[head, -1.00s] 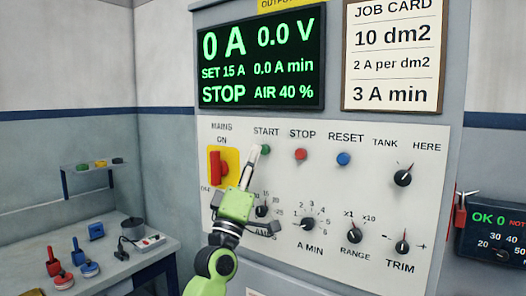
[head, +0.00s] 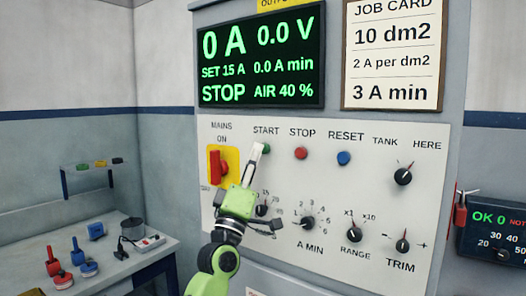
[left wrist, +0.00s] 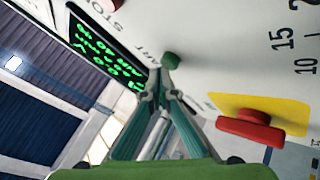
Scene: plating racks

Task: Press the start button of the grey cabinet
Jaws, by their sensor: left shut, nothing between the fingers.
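The grey cabinet (head: 455,60) fills the middle of the head view, with a white control panel. The green start button (head: 266,149) sits under the START label, and it also shows in the left wrist view (left wrist: 171,60). My left gripper (head: 257,149) is shut and empty, its tips pointing up at the panel just left of the button. In the left wrist view the closed fingertips (left wrist: 163,76) are at the button's lower edge; I cannot tell whether they touch it. The display (head: 260,55) reads STOP and 0 A. My right gripper is not in view.
A red mains switch (head: 217,167) on a yellow plate is left of the gripper. The red stop button (head: 301,153) and blue reset button (head: 344,158) are to the right. Several knobs lie below. A workbench (head: 110,268) with small items stands at left.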

